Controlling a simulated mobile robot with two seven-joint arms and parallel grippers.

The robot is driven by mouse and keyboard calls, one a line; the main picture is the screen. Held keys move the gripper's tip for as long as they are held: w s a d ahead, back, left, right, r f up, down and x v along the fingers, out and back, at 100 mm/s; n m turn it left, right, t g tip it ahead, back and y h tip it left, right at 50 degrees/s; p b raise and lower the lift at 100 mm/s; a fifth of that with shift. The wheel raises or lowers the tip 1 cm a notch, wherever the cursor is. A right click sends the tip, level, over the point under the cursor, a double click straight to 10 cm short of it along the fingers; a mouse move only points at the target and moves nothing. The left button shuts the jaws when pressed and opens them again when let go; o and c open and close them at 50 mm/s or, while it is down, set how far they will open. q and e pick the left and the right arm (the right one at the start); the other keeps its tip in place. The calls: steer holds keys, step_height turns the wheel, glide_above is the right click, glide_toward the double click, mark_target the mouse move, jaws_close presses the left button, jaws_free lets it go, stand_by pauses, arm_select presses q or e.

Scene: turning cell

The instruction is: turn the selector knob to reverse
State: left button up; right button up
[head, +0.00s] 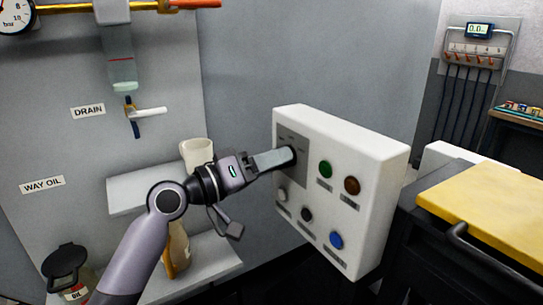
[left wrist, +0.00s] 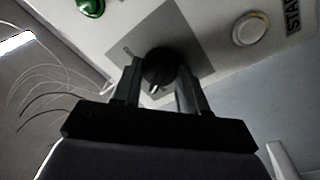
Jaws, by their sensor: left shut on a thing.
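The selector knob (left wrist: 160,68) is a black round knob with a pale pointer mark, on a grey plate (left wrist: 205,40). In the head view the knob (head: 287,155) is at the upper left of a white control box (head: 350,137), mostly covered by my gripper. My left gripper (head: 277,159) reaches it from the left. In the left wrist view the fingers of my left gripper (left wrist: 160,85) stand on both sides of the knob, shut on it. The position labels on the plate are too small to read. My right gripper is not in view.
The box also bears a green button (head: 325,169), a brown-red button (head: 352,185), a blue button (head: 336,240) and other buttons close below the knob. A shelf (head: 130,193) with a cream jug (head: 196,152) is behind my left arm. A yellow-topped cabinet (head: 490,205) stands right.

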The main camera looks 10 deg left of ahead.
arm_select(q)
steer(key=n, duration=0.3)
steer(key=shift+n, duration=0.4)
steer(key=shift+d, duration=0.1)
steer(key=o, duration=1.1)
steer(key=shift+y, duration=0.3)
steer(key=shift+c, duration=0.2)
steer(key=b+v, duration=0.1)
steer(key=v, duration=0.6)
steer(key=shift+b, duration=0.4)
steer(key=shift+s+f, duration=0.1)
steer(key=shift+f, duration=0.05)
